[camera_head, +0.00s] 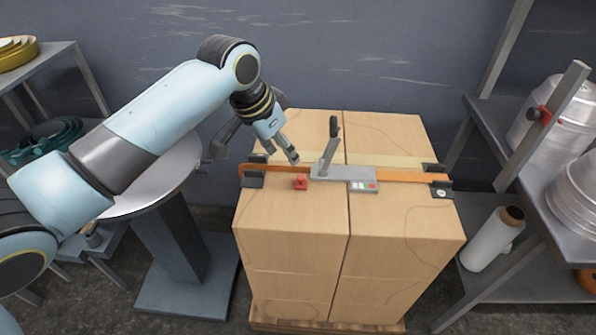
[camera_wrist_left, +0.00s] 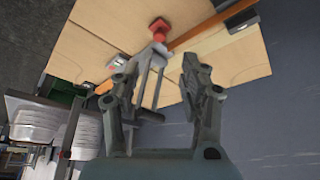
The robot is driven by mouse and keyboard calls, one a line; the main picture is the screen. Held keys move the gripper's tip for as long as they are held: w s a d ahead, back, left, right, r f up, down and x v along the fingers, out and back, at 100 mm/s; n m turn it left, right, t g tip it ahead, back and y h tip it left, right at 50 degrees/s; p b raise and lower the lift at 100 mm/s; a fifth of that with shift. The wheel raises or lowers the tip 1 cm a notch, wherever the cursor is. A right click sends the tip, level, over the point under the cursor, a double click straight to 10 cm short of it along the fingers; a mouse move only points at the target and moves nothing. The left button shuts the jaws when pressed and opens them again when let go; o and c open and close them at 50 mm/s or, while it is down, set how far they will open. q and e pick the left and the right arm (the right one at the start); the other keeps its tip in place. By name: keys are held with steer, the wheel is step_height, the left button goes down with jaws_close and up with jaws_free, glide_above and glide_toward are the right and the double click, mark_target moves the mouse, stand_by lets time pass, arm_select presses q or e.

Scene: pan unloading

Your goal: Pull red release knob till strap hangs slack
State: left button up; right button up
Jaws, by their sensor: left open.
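The red release knob (camera_head: 301,183) sits on the front side of the grey ratchet (camera_head: 345,174) on top of the cartons. An orange strap (camera_head: 405,176) runs across the cartons through the ratchet, lying flat and straight. The ratchet's lever (camera_head: 331,145) stands up with a dark grip. My left gripper (camera_head: 293,159) is above and behind the knob, apart from it. In the left wrist view the gripper (camera_wrist_left: 155,75) is open and empty, with the knob (camera_wrist_left: 158,27) beyond the fingertips and the lever between. My right gripper is in neither view.
Cartons (camera_head: 290,235) stand on a wooden pallet (camera_head: 325,325). Dark corner protectors (camera_head: 440,191) sit under the strap. A round grey table (camera_head: 160,190) is at left. A shelf with metal pans (camera_head: 545,120) and a white roll (camera_head: 492,240) is at right.

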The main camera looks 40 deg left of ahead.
mark_target(300, 177)
arm_select(q)
steer(key=b+x, duration=0.1)
steer(key=x, duration=0.9)
steer(key=shift+w+d+f+b, duration=0.1)
steer(key=shift+w+f+b, duration=0.1)
steer(key=shift+f+b, duration=0.15)
steer(key=shift+c, duration=0.2)
jaws_close()
